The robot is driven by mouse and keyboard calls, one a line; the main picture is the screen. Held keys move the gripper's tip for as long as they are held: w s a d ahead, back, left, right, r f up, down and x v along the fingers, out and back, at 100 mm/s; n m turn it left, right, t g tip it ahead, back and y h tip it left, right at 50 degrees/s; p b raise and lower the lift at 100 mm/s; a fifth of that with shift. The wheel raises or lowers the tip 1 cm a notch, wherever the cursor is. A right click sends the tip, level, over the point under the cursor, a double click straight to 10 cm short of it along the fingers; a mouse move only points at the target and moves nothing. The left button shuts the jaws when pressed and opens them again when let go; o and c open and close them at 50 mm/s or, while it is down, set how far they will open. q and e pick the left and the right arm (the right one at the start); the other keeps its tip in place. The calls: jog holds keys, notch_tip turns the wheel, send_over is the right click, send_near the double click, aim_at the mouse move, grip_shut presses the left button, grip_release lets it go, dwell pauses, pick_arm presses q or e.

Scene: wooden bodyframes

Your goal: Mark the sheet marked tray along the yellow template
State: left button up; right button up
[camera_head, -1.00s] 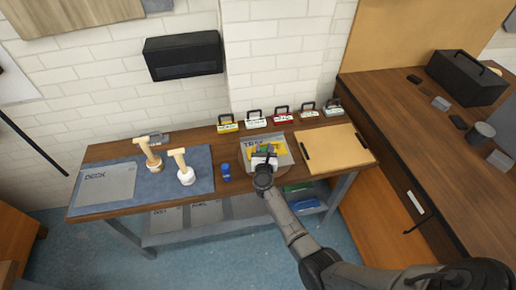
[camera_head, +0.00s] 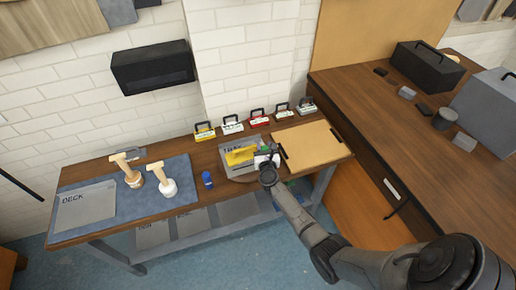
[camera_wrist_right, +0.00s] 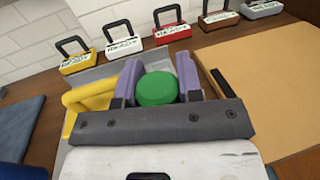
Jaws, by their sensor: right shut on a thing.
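The grey sheet marked TRAY (camera_head: 228,165) lies on the workbench. The yellow template (camera_head: 240,155) is on it, and also shows at the left of the right wrist view (camera_wrist_right: 90,98). My right gripper (camera_head: 266,157) is at the right side of the sheet, just right of the template. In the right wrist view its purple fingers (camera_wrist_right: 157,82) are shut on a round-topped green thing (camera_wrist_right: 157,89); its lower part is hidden. Whether it touches the sheet I cannot tell. My left gripper is not in view.
Several handled cases, one of them red (camera_head: 259,118), stand along the wall edge. A tan board (camera_head: 305,145) lies at right. A blue bottle (camera_head: 207,180), two wooden-handled tools, one of them here (camera_head: 165,180), and a DECK sheet (camera_head: 85,208) are at left.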

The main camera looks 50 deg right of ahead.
jog(key=shift+w+a, duration=0.1)
jog(key=shift+a, duration=0.05)
jog(key=shift+w+a+b, duration=0.15)
jog(key=shift+w+a, duration=0.35)
jog(key=shift+a, duration=0.35)
jog(key=shift+w+a+b, duration=0.15)
jog(key=shift+w+a, duration=0.3)
jog(key=shift+a, duration=0.4)
jog(key=shift+w+a+b, duration=0.2)
jog(key=shift+w+a, duration=0.25)
jog(key=shift+a, duration=0.4)
jog(key=shift+w+a+b, duration=0.2)
jog(key=shift+w+a, duration=0.25)
jog(key=shift+a, duration=0.35)
jog(key=shift+w+a+f+b, duration=0.1)
jog(key=shift+w+a+b, duration=0.5)
jog(key=shift+a, duration=0.6)
jog(key=shift+w+a+r+b, duration=0.1)
jog(key=shift+w+a+b, duration=0.25)
jog(key=shift+w+a, duration=0.65)
jog(key=shift+w+a+f+b, duration=0.1)
jog(key=shift+w+a+b, duration=0.4)
jog(key=shift+a, duration=0.9)
notch_tip(320, 180, up, 8)
jog(key=p, duration=0.6)
jog(key=shift+s+d, duration=0.15)
